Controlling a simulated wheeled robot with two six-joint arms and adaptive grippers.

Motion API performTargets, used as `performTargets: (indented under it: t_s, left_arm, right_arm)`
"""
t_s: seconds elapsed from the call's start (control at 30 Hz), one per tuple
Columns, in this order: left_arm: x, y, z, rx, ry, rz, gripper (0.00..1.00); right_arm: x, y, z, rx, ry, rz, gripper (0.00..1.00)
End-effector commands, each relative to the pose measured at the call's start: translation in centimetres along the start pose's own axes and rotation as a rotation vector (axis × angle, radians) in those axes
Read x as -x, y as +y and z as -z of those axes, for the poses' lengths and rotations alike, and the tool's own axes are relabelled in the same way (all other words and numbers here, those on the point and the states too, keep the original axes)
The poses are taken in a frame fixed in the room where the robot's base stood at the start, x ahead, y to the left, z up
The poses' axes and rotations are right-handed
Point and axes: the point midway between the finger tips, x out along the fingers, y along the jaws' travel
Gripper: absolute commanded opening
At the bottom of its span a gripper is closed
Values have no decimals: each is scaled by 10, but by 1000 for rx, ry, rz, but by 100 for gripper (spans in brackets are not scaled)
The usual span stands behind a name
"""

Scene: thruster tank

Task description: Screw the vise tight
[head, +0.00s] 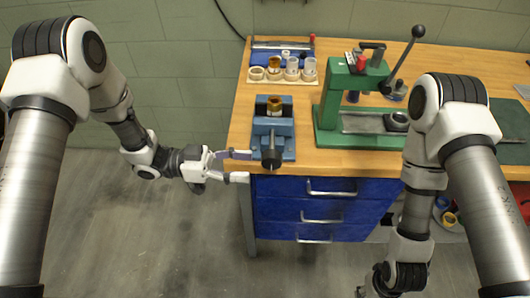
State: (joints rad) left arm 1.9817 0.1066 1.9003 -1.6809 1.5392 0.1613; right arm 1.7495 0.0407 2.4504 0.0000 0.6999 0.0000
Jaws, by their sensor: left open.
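The blue vise (286,130) stands on the front left of the wooden bench top. A brass-coloured cylindrical part (275,106) stands upright at its jaws; I cannot tell whether the jaws press on it. The vise's dark screw end (271,158) points out over the front edge. My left gripper (240,165) is open, with its fingers pointing right. Its fingertips are just left of the screw end, and I cannot tell whether they touch it. My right gripper (372,288) is low at the bottom edge, partly cut off, away from the vise.
A green press (327,118) with a black-knobbed lever stands right of the vise. A holder (257,81) with several cylindrical parts and a blue tray (262,58) lie behind the vise. Blue drawers (285,210) are below the bench top. The floor at left is clear.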

Motion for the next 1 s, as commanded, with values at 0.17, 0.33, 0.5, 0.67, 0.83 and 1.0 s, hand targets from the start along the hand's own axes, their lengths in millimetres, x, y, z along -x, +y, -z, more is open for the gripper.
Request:
performTargets:
  t_s: [0.17,0.33,0.5,0.67,0.83,1.0]
  left_arm:
    - [4,-15,0,-72,0,6,52]
    - [-8,-16,6,-80,-3,4,52]
    - [-40,-16,6,-78,-5,3,52]
    - [-66,-16,5,-78,-4,5,52]
    - [-75,-17,4,-78,-1,8,52]
    - [-74,-17,4,-78,-1,9,45]
  right_arm:
    - [-26,0,0,1,1,0,40]
    - [-21,0,0,0,1,0,40]
    - [-13,0,0,1,1,0,40]
    - [-8,0,0,1,1,0,40]
    - [-8,0,0,1,1,0,40]
    - [-8,0,0,1,1,0,40]
